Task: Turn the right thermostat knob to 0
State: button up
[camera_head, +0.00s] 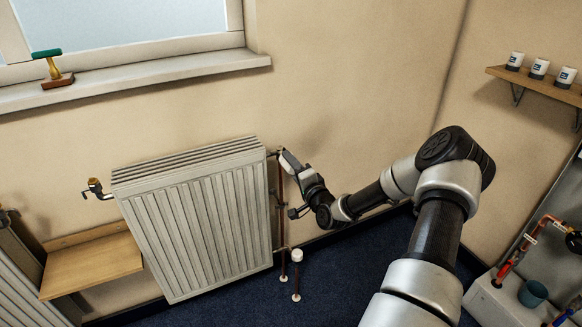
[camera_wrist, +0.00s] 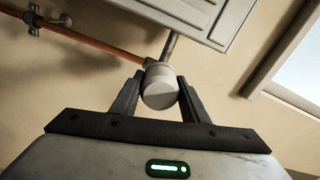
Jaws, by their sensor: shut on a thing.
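A round white thermostat knob (camera_wrist: 160,92) sits between the two dark fingers of my gripper (camera_wrist: 159,88) in the wrist view. The fingers are shut on its sides, and its flat end faces the camera. I see no number or mark on it. Behind it, a metal stem leads to the white radiator and an orange-brown copper pipe (camera_wrist: 88,38) runs off left. In the head view, my gripper (camera_head: 284,158) is at the upper right corner of the radiator (camera_head: 195,222); the held knob is not clearly visible there.
A second white cap (camera_head: 296,256) stands on a pipe at the radiator's lower right. A vertical copper pipe (camera_head: 281,215) runs close to my gripper. Wall right of my gripper is clear.

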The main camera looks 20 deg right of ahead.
jog(key=shift+a+f+m, duration=0.1)
jog(key=shift+m, duration=0.5)
jog(key=o, duration=1.1)
jog(key=shift+c, duration=0.2)
jog(key=s+p, duration=0.2)
jog(key=s, duration=1.5)
jog(key=shift+s+d+p, duration=0.25)
jog(key=shift+d+p, duration=0.1)
